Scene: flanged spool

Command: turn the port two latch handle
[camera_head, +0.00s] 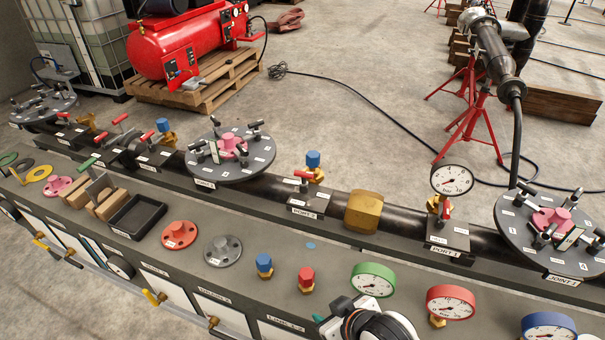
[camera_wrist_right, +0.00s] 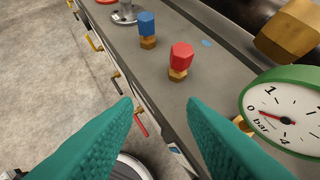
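The port two block (camera_head: 308,204) stands on the black pipe near the middle of the head view, with a label that appears to read PORT 2. Its red latch handle (camera_head: 304,174) sits on top, beside a blue-capped brass fitting (camera_head: 313,163). My right gripper shows in the wrist view (camera_wrist_right: 160,106) with its two teal fingers apart and nothing between them. In the head view only part of my right wrist shows at the bottom edge, on the bench's near side and well apart from the handle. The handle is not in the wrist view. My left gripper is not in view.
Between my right wrist and the pipe stand a blue-capped fitting (camera_head: 264,265), a red-capped fitting (camera_head: 306,279) and a green gauge (camera_head: 372,280). A red gauge (camera_head: 450,302) is farther right. Port one's block (camera_head: 447,238) and a brass nut (camera_head: 363,211) are on the pipe.

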